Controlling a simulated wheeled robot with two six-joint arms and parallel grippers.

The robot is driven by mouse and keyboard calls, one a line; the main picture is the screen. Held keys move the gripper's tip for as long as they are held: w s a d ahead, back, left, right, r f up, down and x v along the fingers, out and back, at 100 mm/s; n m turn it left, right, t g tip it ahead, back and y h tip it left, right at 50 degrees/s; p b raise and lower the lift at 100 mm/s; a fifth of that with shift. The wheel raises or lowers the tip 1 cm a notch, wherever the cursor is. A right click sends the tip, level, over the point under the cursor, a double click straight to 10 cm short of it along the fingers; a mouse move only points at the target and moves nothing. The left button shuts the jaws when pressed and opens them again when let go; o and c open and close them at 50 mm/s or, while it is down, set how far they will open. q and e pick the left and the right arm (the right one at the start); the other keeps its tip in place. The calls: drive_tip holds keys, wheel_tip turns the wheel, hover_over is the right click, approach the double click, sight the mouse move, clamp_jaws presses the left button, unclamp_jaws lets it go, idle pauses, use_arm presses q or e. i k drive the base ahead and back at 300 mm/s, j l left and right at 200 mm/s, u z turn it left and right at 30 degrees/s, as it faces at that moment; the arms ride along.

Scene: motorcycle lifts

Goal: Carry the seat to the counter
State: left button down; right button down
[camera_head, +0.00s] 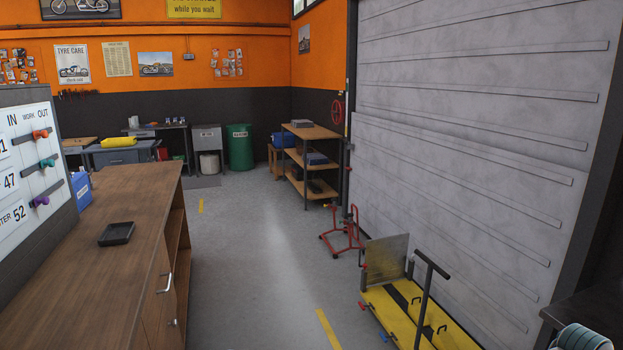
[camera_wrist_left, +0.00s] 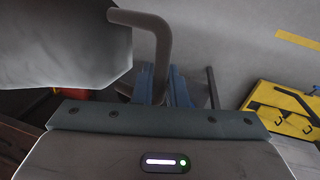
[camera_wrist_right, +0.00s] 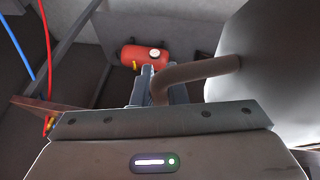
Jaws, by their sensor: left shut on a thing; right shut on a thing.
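The seat is a dark grey, smooth body with a bent tube handle on each side. In the left wrist view the seat (camera_wrist_left: 60,40) fills the upper left, and my left gripper (camera_wrist_left: 165,84) is shut on its brownish tube. In the right wrist view the seat (camera_wrist_right: 270,75) fills the upper right, and my right gripper (camera_wrist_right: 158,86) is shut on the other tube. The head view shows neither the seat nor the grippers. The wooden counter (camera_head: 95,250) stands at the left of the head view, with a small black tray (camera_head: 116,233) on its top.
A yellow lift (camera_head: 400,310) with an upright handle and a red stand (camera_head: 343,232) are along the shutter on the right. A dark bench edge (camera_head: 590,305) is at lower right. Grey floor (camera_head: 250,240) is clear between counter and lift. A red tank (camera_wrist_right: 143,55) is near my right gripper's view.

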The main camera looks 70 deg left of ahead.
sight(134, 188)
drive_tip(key=i+j+u, duration=0.15)
drive_tip(key=i+u, duration=0.15)
drive_tip(key=u, duration=0.15)
drive_tip(key=i+u, duration=0.3)
drive_tip(key=u, duration=0.2)
drive_tip(key=i+u, duration=0.3)
drive_tip(key=u, duration=0.15)
drive_tip(key=i+j+u, duration=0.1)
drive_tip(key=u, duration=0.25)
drive_tip(key=i+u, duration=0.55)
drive_tip(key=u, duration=0.2)
drive_tip(key=i+l+u, duration=0.1)
drive_tip(key=i+u, duration=0.3)
drive_tip(key=i, duration=2.45)
drive_tip(key=i+j+z, duration=0.1)
drive_tip(key=i+z, duration=0.3)
drive_tip(key=i, duration=0.55)
drive_tip(key=i+l+z, duration=0.1)
drive_tip(key=i+z, duration=0.3)
drive_tip(key=i, duration=0.15)
drive_tip(key=i+j+z, duration=0.1)
drive_tip(key=i+z, duration=0.35)
drive_tip(key=i, duration=0.05)
